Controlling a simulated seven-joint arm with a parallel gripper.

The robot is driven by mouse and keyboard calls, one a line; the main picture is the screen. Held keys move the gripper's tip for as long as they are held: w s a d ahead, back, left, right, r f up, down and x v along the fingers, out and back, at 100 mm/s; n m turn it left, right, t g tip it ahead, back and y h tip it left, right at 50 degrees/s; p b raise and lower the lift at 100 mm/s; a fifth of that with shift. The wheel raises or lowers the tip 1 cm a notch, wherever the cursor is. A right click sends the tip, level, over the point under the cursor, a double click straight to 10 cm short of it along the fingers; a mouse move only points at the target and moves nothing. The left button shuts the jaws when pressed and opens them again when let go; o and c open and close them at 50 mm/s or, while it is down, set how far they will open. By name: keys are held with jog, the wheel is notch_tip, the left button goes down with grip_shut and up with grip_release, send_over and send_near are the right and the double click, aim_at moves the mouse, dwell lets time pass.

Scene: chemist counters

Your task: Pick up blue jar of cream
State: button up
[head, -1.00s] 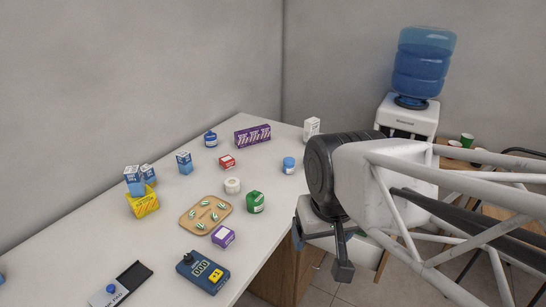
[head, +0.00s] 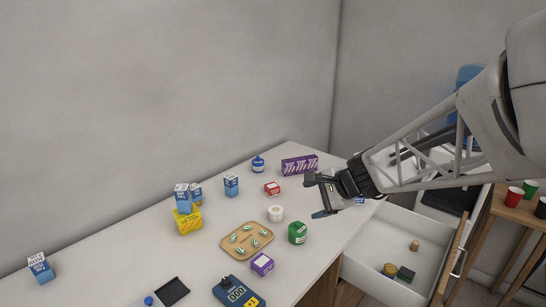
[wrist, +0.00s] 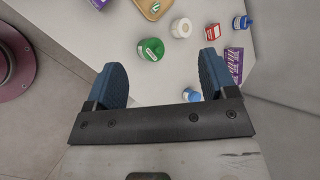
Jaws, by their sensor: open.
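My gripper (head: 316,197) is open and empty above the counter's right part. In the wrist view its two blue finger pads (wrist: 161,78) are wide apart with bare counter between them.
A green jar (head: 297,232), a white roll (head: 275,213), a red box (head: 272,188) and a purple carton (head: 299,165) stand nearby. A wooden tray (head: 228,243) holds striped pieces. An open drawer (head: 375,240) juts out below the counter's right edge.

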jog(key=w+d+f+m+t+h, duration=0.1)
jog(key=w+d+f+m+t, duration=0.1)
jog(key=w+d+f+m, duration=0.3)
jog(key=w+d+f+m+t+h, duration=0.1)
jog(key=w+d+f+m+t, duration=0.1)
jog(key=w+d+f+m, duration=0.4)
jog(key=w+d+f+m+t+h, duration=0.1)
jog(key=w+d+f+m+t, duration=0.2)
jog(key=w, duration=0.9)
jog(key=shift+w+d+f+m+h, duration=0.15)
jog(key=shift+d+f+m, duration=0.7)
jog(key=shift+m, duration=0.45)
jog(key=shift+w+d+f+m+h, duration=0.15)
jog(key=shift+d+f+m, duration=0.65)
jog(key=shift+m, duration=0.5)
jog(key=shift+a, duration=0.15)
jog(key=shift+x, duration=1.25)
jog(key=shift+f, duration=0.1)
jog(key=shift+x, duration=2.6)
jog(key=shift+f, duration=0.1)
jog(key=c, duration=1)
